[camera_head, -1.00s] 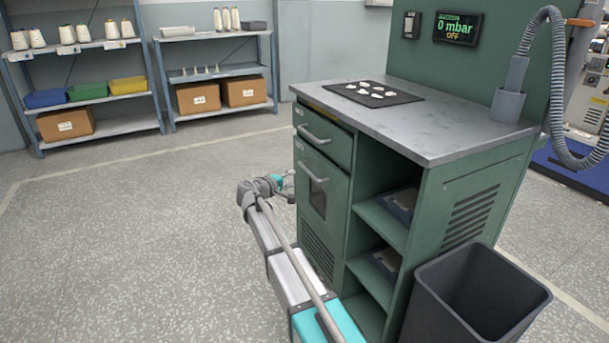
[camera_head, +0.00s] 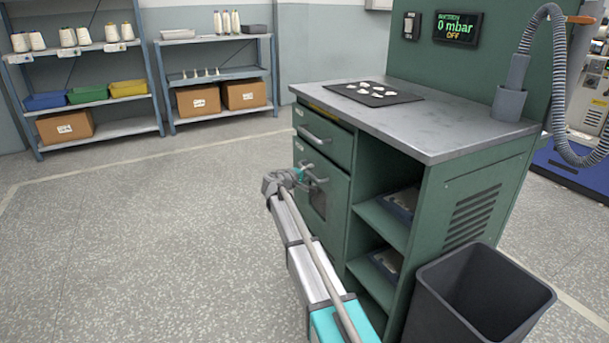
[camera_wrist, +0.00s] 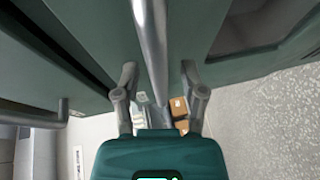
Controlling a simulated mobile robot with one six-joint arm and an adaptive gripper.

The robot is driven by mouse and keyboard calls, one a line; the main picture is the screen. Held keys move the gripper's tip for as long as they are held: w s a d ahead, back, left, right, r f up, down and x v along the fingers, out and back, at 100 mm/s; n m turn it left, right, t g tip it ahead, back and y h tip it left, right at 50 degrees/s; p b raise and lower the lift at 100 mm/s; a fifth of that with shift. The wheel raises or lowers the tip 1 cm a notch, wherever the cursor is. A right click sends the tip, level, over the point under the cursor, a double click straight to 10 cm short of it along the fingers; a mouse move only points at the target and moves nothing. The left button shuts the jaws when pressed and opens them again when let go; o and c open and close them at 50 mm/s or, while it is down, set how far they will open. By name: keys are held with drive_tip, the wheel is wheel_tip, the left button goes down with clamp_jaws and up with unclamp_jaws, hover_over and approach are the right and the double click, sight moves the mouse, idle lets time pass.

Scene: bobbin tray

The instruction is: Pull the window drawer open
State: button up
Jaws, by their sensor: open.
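The window drawer (camera_head: 335,226) is the tall green front with a small dark window (camera_head: 318,203) in the cabinet's left face, and it looks closed. Its grey bar handle (camera_head: 319,179) is partly covered by my gripper (camera_head: 302,176) in the head view. In the wrist view the handle (camera_wrist: 152,45) runs between the two fingers of my gripper (camera_wrist: 159,78), which are apart, one on each side of it. I see no finger pressing on the bar. The window (camera_wrist: 250,22) shows at upper right there.
A shallower drawer (camera_head: 338,146) with its own handle (camera_head: 314,136) sits just above; that handle (camera_wrist: 35,115) shows at left in the wrist view. A dark bin (camera_head: 440,312) stands at the cabinet's front right. The floor left of the cabinet is clear.

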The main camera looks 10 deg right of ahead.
clamp_jaws()
